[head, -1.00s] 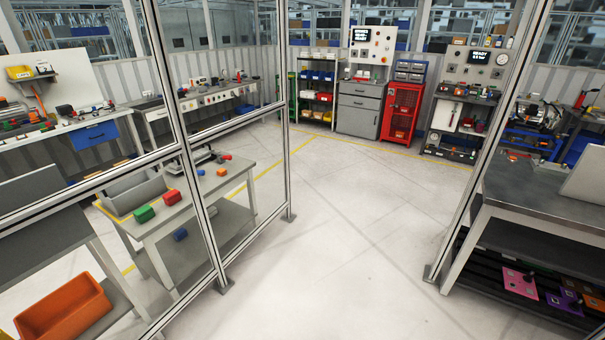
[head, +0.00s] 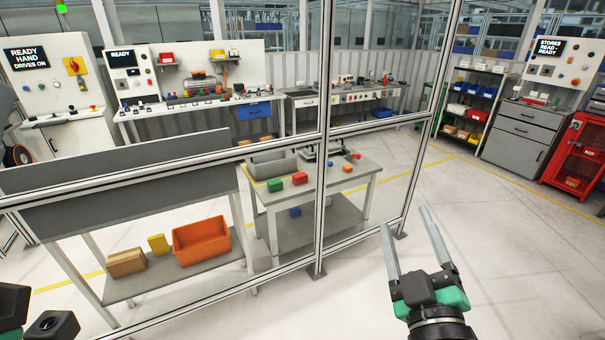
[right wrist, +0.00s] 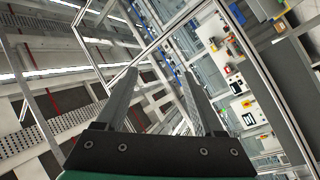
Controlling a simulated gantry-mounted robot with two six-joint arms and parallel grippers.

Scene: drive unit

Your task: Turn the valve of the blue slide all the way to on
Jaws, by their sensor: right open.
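I cannot make out a blue slide or its valve in either view. My right gripper (head: 405,219) is raised in front of me at the lower right of the head view. Its two grey fingers are apart with nothing between them. The fingers also show in the right wrist view (right wrist: 159,76), pointing out over the room. Dark and green parts at the bottom left corner of the head view look like my left arm; no left fingers show.
A framed fence with an upright post (head: 321,150) stands ahead. Behind it are a table (head: 345,178) with coloured blocks and a shelf with an orange bin (head: 202,242). Workbenches, a red cabinet (head: 577,155) and panels line the back. The floor at right is clear.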

